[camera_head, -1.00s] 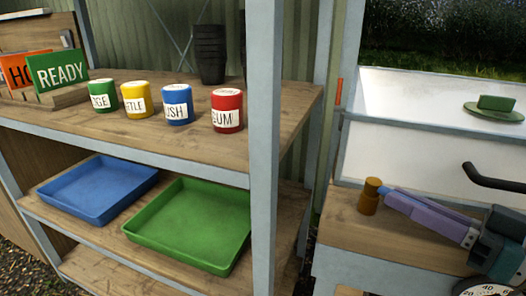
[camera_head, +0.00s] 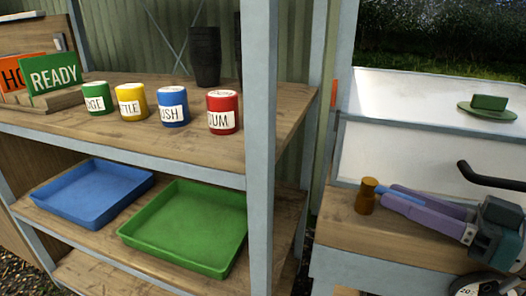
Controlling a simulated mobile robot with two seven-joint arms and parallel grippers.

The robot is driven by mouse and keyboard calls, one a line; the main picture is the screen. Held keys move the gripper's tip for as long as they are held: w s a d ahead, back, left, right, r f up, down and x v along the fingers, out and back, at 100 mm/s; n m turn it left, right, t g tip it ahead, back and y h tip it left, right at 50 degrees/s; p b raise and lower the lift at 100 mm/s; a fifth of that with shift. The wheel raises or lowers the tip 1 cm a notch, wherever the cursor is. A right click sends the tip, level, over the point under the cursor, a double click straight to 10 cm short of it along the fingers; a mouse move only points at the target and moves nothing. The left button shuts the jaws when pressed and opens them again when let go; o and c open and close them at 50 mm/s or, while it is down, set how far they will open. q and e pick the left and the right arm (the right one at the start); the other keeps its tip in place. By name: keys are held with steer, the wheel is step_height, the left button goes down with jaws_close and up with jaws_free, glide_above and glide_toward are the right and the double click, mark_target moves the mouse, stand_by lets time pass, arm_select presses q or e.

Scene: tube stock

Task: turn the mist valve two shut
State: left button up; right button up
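No mist valve can be made out in this view. My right gripper (camera_head: 392,199) comes in from the right, over the wooden bench top (camera_head: 345,228). Its long purple and blue fingers point left, with their tips close to a small amber bottle (camera_head: 365,198). I cannot tell whether the tips touch the bottle, or how far apart the fingers are. Nothing can be seen held in them. My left gripper is not in view.
Left, a shelf rack holds green, yellow, blue and red labelled pots (camera_head: 222,112) above a blue tray (camera_head: 92,190) and a green tray (camera_head: 190,225). A green hat-like object (camera_head: 488,106) lies on the cold frame. A black curved handle (camera_head: 490,177) and a dial (camera_head: 488,286) are right.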

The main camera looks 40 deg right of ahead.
steer(key=shift+o, duration=0.3)
steer(key=v, duration=1)
steer(key=shift+c, duration=0.3)
